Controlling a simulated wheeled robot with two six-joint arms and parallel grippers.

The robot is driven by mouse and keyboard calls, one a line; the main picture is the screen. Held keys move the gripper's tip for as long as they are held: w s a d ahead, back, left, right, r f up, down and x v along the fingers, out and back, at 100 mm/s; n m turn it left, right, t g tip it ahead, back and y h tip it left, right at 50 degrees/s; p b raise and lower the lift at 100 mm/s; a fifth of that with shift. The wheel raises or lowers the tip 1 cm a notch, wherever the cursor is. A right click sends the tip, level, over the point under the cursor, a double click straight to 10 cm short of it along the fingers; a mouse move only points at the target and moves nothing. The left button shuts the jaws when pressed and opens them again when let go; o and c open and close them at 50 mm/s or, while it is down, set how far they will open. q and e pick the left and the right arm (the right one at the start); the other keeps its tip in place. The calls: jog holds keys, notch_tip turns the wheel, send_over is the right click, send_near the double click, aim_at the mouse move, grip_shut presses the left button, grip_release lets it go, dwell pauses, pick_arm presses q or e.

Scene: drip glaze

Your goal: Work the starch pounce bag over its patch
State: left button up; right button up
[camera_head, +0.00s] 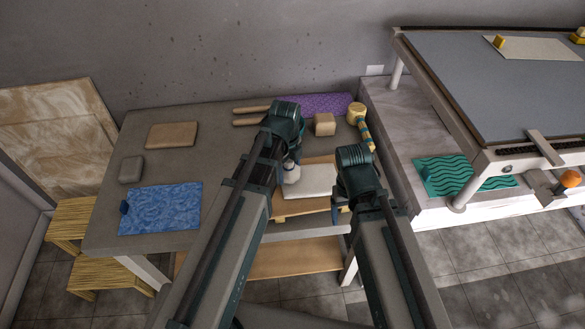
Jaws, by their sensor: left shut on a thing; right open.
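A small whitish bag (292,175), which looks like the starch pounce bag, hangs under my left gripper (291,162). The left gripper is shut on it, and my own wrist hides part of the grip. The bag is at the left edge of a white patch (312,184) on a wooden board (290,209); I cannot tell whether it touches. My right gripper (343,210) is open and empty at the right side of the board, partly hidden by its own wrist.
A wooden block (324,124), a yellow-headed mallet (357,115) and a purple mat (314,103) lie behind the board. A blue mat (160,208) and a tan slab (172,135) lie on the table's left. A teal wavy mat (455,178) lies right, under a raised grey-topped table (490,85).

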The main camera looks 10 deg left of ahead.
pick_arm(q)
jog(key=shift+s+a, duration=0.1)
jog(key=shift+a, duration=0.2)
jog(key=shift+r, duration=0.1)
notch_tip(320, 180, up, 7)
jog(key=p, duration=0.7)
dwell(0.6)
